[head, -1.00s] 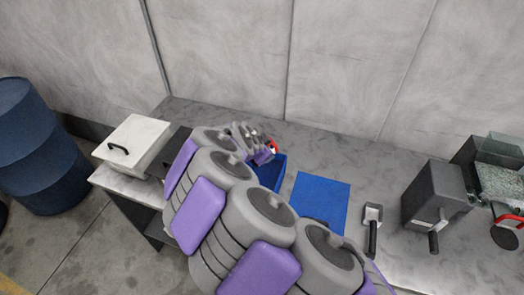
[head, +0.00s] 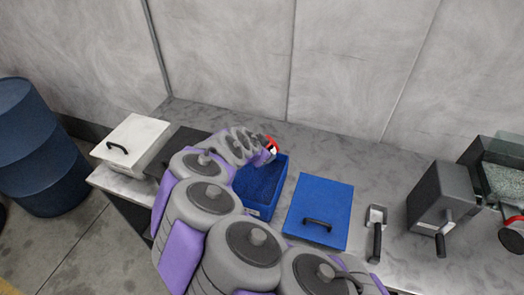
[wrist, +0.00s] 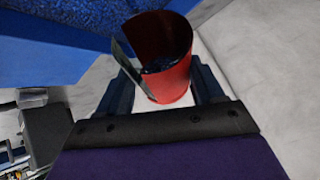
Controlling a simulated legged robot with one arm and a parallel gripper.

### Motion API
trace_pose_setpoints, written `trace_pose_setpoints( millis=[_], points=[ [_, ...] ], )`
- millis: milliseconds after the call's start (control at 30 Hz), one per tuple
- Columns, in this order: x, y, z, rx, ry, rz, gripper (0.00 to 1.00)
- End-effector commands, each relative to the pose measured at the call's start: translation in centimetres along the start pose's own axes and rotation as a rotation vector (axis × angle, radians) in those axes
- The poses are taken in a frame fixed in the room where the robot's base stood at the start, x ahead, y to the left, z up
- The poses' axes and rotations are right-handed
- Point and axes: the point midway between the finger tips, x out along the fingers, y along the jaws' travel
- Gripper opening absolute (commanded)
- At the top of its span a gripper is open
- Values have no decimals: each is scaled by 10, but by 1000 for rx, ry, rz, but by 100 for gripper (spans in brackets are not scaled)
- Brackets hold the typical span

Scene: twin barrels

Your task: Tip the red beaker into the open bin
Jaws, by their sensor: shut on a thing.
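The red beaker (wrist: 176,83) is in my gripper (wrist: 163,88), with a finger on each side of it. Its open mouth faces the wrist camera and dark bits show inside. In the head view the beaker (head: 272,145) is a small red patch at the end of my arm, by the back edge of the open blue bin (head: 283,186). The bin holds dark blue grains. In the wrist view the bin (wrist: 60,72) fills the upper left, beside the beaker. I cannot tell the beaker's exact tilt.
A blue lidded box (head: 336,196) with a black handle stands right of the open bin. A white lidded box (head: 139,132) is at the left. A scoop-like tool (head: 376,222) and a grey block (head: 433,197) lie further right. A blue barrel (head: 38,150) stands on the floor.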

Motion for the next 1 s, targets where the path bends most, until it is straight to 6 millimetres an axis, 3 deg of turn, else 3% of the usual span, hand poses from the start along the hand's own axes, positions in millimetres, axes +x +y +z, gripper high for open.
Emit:
trace_pose_setpoints(
  millis=[1000],
  points=[
    [-5, -2, 4, -27, 86, -18, 30]
  ],
)
